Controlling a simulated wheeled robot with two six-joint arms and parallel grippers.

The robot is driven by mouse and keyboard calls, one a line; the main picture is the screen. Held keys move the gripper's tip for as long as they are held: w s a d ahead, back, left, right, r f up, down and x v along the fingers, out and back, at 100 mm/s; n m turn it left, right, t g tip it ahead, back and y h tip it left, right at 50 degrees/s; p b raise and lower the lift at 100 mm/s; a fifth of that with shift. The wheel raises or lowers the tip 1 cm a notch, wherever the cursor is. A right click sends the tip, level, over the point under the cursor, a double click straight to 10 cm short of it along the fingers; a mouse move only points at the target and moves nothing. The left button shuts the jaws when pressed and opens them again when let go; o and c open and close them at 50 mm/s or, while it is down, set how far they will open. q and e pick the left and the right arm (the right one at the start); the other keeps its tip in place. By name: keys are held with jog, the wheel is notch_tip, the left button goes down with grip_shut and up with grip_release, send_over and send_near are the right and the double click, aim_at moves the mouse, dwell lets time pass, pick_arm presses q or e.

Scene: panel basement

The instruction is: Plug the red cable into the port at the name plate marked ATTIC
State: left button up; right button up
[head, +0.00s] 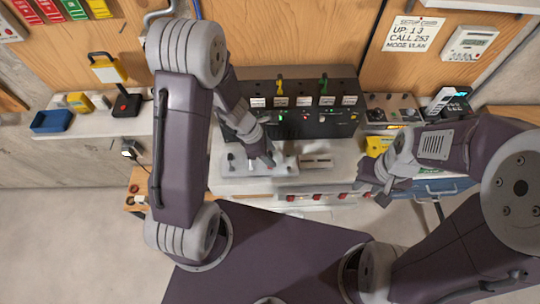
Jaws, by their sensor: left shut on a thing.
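The dark port panel (300,118) stands at the back of the bench, with a row of small white name plates whose lettering is too small to read. A yellow cable (279,86) and a green cable (323,83) rise from its upper part. My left gripper (268,161) points down at the pale holder block (285,165) in front of the panel. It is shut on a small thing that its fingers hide. I cannot make out the red cable or identify the ATTIC plate. My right gripper (372,192) hangs empty-looking near the bench's front edge; its jaw opening is unclear.
A row of red parts (317,197) lines the bench front. A yellow box (378,145) and a handset (440,101) are at the right. A blue tray (52,121) and a black-based device (126,104) are on the left shelf. A setup card (411,34) hangs on the wall.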

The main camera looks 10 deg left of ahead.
pick_arm(q)
jog(key=shift+w+a+f, duration=0.1)
jog(key=shift+f, duration=0.15)
jog(key=shift+f, duration=0.1)
jog(key=o, duration=1.3)
jog(key=s+a+r+m+y, duration=0.1)
jog(key=s+a+r+m, duration=0.1)
jog(key=m, duration=0.5)
jog(key=s+a+r+m+y+p, duration=0.1)
jog(key=s+a+r+m, duration=0.1)
jog(key=s+r+m, duration=0.2)
jog(key=s+a+r+m+y+p, duration=0.1)
jog(key=s+a+r+m+y, duration=0.1)
jog(key=r+m, duration=0.4)
jog(key=shift+s+a+m, duration=0.25)
jog(key=shift+a+m, duration=0.05)
jog(key=shift+m, duration=0.7)
jog(key=shift+s+a+m, duration=0.25)
jog(key=shift+a+m, duration=0.05)
jog(key=shift+m, duration=0.7)
